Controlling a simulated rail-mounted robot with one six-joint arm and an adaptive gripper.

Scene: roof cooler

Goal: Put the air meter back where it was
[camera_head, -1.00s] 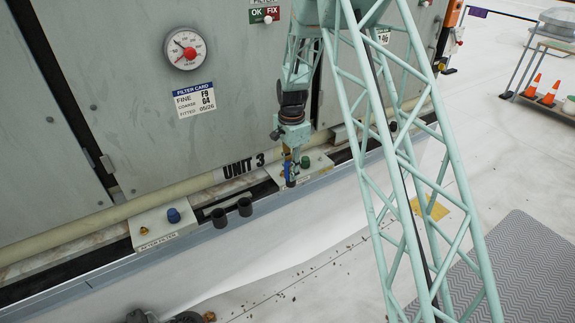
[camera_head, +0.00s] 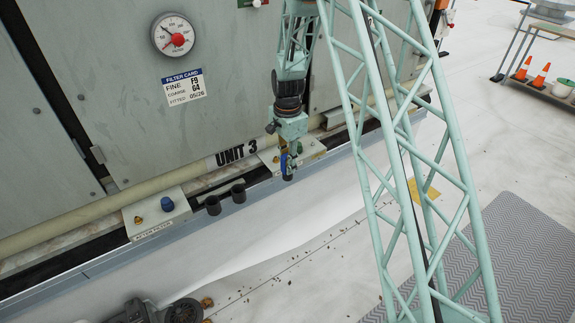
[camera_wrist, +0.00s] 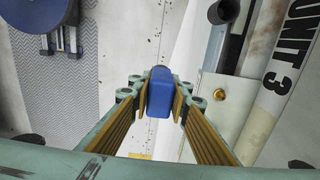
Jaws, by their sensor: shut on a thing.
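A blue, block-shaped thing, seemingly the air meter (camera_wrist: 159,92), is held between my gripper's fingers (camera_wrist: 160,98) in the wrist view. My gripper (camera_head: 288,166) also shows in the head view, just in front of the right-hand white plate (camera_head: 311,146) below UNIT 3. The held thing appears there as a small blue shape at the fingertips. Two dark, open-topped cups, the left one (camera_head: 213,205) and the right one (camera_head: 238,193), stand on the ledge to the left of my gripper. Both look empty from here. One dark cup (camera_wrist: 222,12) shows at the wrist view's top.
The AFTER FILTER plate (camera_head: 150,225) carries a brass fitting (camera_head: 138,220) and a blue cap (camera_head: 167,204). A brass fitting (camera_wrist: 219,94) is close right of my gripper. The unit's wall with a round gauge (camera_head: 173,34) stands behind. The roof in front is mostly clear.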

